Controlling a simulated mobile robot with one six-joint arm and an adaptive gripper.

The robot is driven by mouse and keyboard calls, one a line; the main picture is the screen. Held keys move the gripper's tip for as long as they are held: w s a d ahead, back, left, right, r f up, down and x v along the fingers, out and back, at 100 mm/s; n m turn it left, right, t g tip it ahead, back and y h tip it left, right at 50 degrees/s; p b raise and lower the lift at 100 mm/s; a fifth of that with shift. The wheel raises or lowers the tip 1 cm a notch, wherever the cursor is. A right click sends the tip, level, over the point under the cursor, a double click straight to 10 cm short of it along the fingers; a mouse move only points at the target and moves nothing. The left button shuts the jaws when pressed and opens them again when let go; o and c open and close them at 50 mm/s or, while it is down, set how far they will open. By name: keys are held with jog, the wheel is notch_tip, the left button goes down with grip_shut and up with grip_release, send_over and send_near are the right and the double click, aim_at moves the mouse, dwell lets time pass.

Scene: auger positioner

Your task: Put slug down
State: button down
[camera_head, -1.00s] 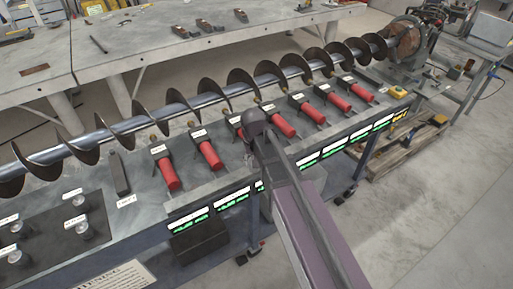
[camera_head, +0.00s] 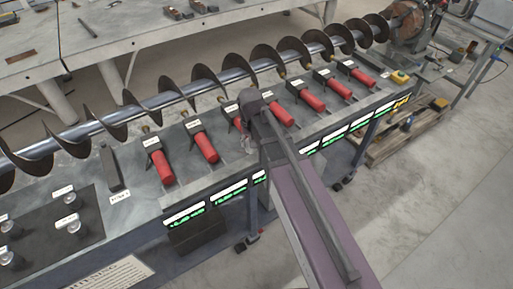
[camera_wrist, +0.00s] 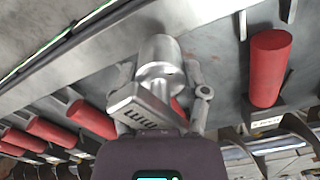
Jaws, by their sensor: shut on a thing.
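The slug (camera_wrist: 158,52) is a silver metal cylinder in the wrist view. My gripper (camera_wrist: 165,85) is shut on it, with a finger on each side. A small block with a marked pale face (camera_wrist: 145,110) shows just below the slug; I cannot tell if it is part of it. The slug appears over the grey bench top, and I cannot tell if it touches it. In the head view my own arm hides most of the gripper and the held slug. Several similar silver slugs (camera_head: 66,196) with white labels stand on a black plate (camera_head: 50,235) at the lower left.
A long auger (camera_head: 205,87) runs along the bench (camera_head: 85,170). Red-handled tools (camera_head: 206,147) stand in a row before it, close around my gripper; one red handle (camera_wrist: 268,68) is right of the slug. Green displays (camera_head: 230,190) line the front edge.

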jog(key=s+d+n, duration=0.1)
jog(key=s+d, duration=0.3)
jog(key=s, duration=0.6)
jog(key=shift+s+n, duration=0.35)
jog(key=shift+n, duration=0.05)
jog(key=shift+w, duration=0.1)
jog(key=w, duration=0.4)
jog(key=w+a+f+b, duration=0.1)
jog(key=w, duration=0.9)
jog(key=shift+w+a+f, duration=0.15)
jog(key=shift+w+a, duration=0.1)
jog(key=shift+a, duration=0.1)
jog(key=shift+w, duration=0.25)
jog(key=shift+w+f+b, duration=0.4)
jog(key=shift+f+b, duration=0.15)
jog(key=shift+b, duration=0.15)
jog(key=shift+f+b, duration=1.3)
jog(key=shift+b, duration=0.05)
jog(key=shift+f, duration=0.15)
